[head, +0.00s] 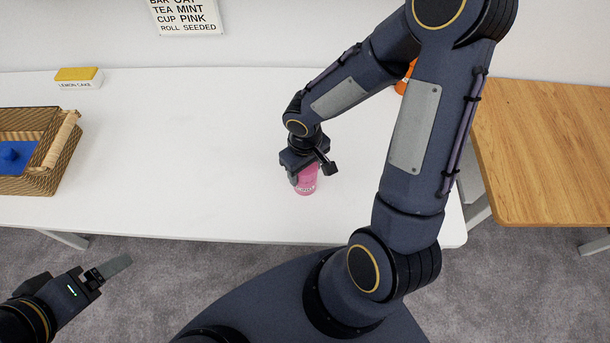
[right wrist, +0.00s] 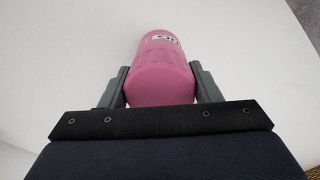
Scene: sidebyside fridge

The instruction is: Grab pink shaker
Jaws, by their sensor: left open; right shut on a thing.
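The pink shaker (head: 306,181) is upright on the white table near its front edge, with a pale label low on its side. My right gripper (head: 307,168) reaches down over it and is shut on its upper part. In the right wrist view the pink shaker (right wrist: 164,75) lies between the two fingers of my right gripper (right wrist: 161,88), one finger against each side. I cannot tell whether its base touches the table. My left gripper (head: 108,270) is open and empty at the lower left, over the grey carpet.
A wicker basket (head: 48,180) holding something blue stands at the table's left end. A yellow and white lemon cake box (head: 79,78) is at the back left. An orange thing (head: 404,82) is partly hidden behind my right arm. A wooden table (head: 545,150) stands at right.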

